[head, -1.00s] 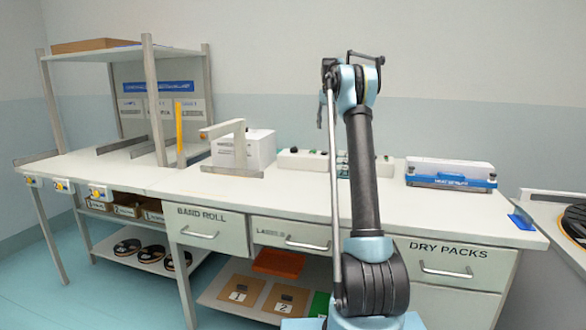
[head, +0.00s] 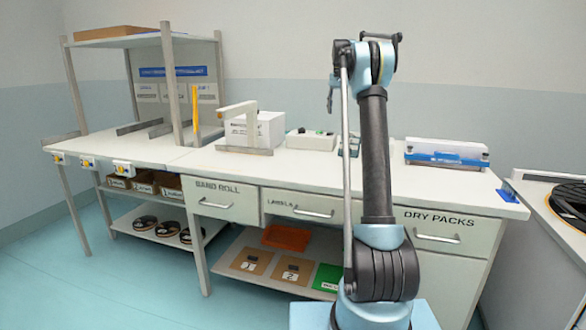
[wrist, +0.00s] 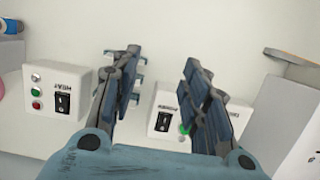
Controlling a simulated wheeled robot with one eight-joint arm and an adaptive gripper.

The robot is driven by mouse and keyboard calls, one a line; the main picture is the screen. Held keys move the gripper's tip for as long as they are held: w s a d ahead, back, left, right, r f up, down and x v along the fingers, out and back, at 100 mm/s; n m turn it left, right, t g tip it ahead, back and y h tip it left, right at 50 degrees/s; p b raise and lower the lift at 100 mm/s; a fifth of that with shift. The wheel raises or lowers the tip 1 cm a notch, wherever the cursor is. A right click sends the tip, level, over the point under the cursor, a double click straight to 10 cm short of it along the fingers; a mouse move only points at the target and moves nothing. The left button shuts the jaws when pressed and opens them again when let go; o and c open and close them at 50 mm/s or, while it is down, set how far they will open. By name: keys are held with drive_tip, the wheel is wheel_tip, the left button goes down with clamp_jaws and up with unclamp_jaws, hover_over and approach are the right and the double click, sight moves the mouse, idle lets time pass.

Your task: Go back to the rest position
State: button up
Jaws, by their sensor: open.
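My gripper (wrist: 158,95) is open and empty in the wrist view, its two blue-grey fingers spread apart above the white worktop (wrist: 150,25). In the head view my arm stands upright in front of the bench, folded at the top. My gripper (head: 330,95) shows there only as a small dark part at the left of the arm's top, clear of the bench top. Nothing is held between the fingers.
The bench (head: 320,168) carries a white box (head: 268,130), a control box (head: 311,140) and a blue-and-white sealer (head: 447,153). A shelf frame (head: 172,75) rises at the left. A side table (head: 535,188) with a black reel (head: 571,203) stands right. Floor at left is clear.

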drive_tip(key=s+a+f+n+t, duration=0.1)
drive_tip(key=s+f+n+t, duration=0.15)
drive_tip(key=s, duration=2.95)
drive_tip(key=s+f+n+t, duration=0.1)
drive_tip(key=s+f+t, duration=0.1)
drive_tip(key=s+f, duration=2.3)
drive_tip(key=shift+s+f+h, duration=0.3)
drive_tip(key=shift+f+h, duration=0.1)
drive_tip(key=shift+f, duration=0.2)
drive_tip(key=shift+d, duration=0.1)
drive_tip(key=shift+w+f, duration=0.2)
drive_tip(key=shift+w, duration=0.25)
